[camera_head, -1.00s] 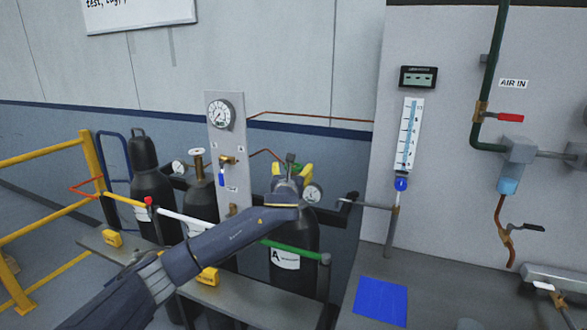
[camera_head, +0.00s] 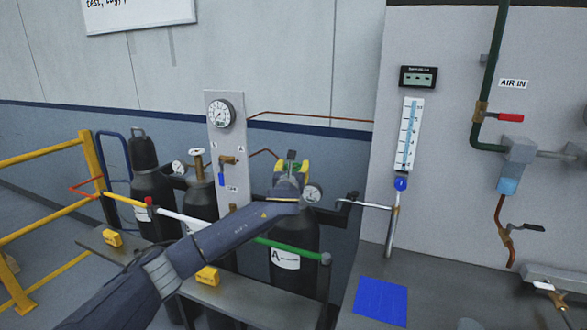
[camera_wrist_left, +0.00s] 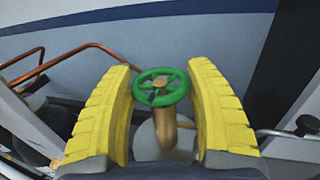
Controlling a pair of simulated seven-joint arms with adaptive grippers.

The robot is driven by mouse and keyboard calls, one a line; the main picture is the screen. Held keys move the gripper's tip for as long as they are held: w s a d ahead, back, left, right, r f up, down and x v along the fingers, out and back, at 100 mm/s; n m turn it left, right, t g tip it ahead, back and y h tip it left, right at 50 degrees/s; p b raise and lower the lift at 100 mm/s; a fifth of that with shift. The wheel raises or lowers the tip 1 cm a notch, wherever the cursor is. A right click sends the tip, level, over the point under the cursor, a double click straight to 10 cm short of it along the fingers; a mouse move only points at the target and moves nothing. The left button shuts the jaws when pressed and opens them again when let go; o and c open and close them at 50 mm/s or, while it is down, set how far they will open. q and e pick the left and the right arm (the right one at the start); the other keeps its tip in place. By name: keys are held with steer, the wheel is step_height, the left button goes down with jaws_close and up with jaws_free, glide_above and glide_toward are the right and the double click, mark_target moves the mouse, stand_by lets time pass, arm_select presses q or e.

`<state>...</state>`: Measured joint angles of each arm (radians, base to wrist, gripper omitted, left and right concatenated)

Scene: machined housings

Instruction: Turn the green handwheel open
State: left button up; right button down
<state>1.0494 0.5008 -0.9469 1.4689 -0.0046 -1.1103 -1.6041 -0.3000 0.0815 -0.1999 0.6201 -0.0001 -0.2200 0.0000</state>
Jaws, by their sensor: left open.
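The green handwheel (camera_wrist_left: 161,86) sits on a brass valve stem (camera_wrist_left: 165,127) in the left wrist view, between the two yellow finger pads and apart from both. In the head view a bit of the green wheel (camera_head: 292,167) shows between the fingers, above the dark gas cylinder labelled A (camera_head: 291,240). My left gripper (camera_head: 291,168) is open around the wheel; it also fills the left wrist view (camera_wrist_left: 162,105). Most of the wheel is hidden by the gripper in the head view. My right gripper is not in view.
A round gauge (camera_head: 312,194) stands close to the right of my left gripper. A grey panel (camera_head: 228,130) with a dial stands behind to the left. Other dark cylinders (camera_head: 146,160) and a yellow rail (camera_head: 92,165) are further left. A blue mat (camera_head: 380,301) lies on the bench.

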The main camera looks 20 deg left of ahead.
arm_select(q)
jaws_close()
stand_by(0.9)
